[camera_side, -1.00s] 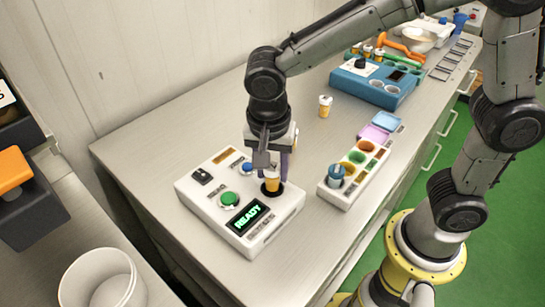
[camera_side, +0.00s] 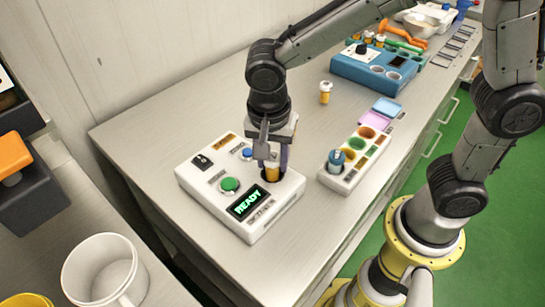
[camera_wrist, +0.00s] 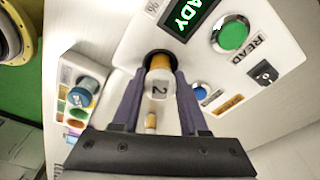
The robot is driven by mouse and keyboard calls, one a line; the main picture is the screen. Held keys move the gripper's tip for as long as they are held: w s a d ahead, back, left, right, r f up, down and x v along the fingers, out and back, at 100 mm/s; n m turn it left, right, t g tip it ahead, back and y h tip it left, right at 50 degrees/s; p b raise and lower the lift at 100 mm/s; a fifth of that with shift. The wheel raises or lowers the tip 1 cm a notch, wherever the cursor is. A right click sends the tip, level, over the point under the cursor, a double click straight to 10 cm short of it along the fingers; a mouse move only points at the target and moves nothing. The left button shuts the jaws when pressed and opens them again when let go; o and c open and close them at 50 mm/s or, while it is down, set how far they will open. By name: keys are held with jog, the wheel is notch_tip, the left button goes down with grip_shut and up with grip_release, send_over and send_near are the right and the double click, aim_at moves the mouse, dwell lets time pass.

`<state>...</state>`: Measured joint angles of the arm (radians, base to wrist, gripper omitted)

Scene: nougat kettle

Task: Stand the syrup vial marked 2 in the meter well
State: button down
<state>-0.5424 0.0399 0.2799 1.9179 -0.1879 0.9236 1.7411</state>
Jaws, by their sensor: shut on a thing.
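The syrup vial marked 2 (camera_wrist: 159,86) is amber with a white label or cap; the wrist view shows the 2 on it. My gripper (camera_side: 268,160) is shut on this vial, one finger on each side, above the white meter (camera_side: 215,190). The vial is upright, and its lower end is at the dark round meter well (camera_wrist: 158,54), apparently inside its mouth. How deep it sits is hidden by the fingers and the vial. The meter's screen reads READY in green.
A green button (camera_side: 229,185) and a blue button (camera_side: 247,154) are on the meter. Another small amber vial (camera_side: 325,93) stands on the counter. A white tray of coloured wells (camera_side: 335,181) is to the right, with a blue device (camera_side: 375,75) behind.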

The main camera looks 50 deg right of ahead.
aim_at(270, 162)
jog(key=shift+f, duration=0.55)
dwell(0.8)
jog(key=c, duration=0.7)
grip_release()
jog(key=shift+s+a+r, duration=0.1)
jog(key=shift+a+r, duration=0.15)
jog(key=shift+r, duration=1.55)
jog(key=shift+s+a+r, duration=0.15)
jog(key=shift+a+r, duration=0.1)
jog(key=shift+r, duration=1.55)
jog(key=shift+s+a+r, duration=0.1)
jog(key=shift+a+r, duration=0.15)
jog(key=shift+r, duration=1.55)
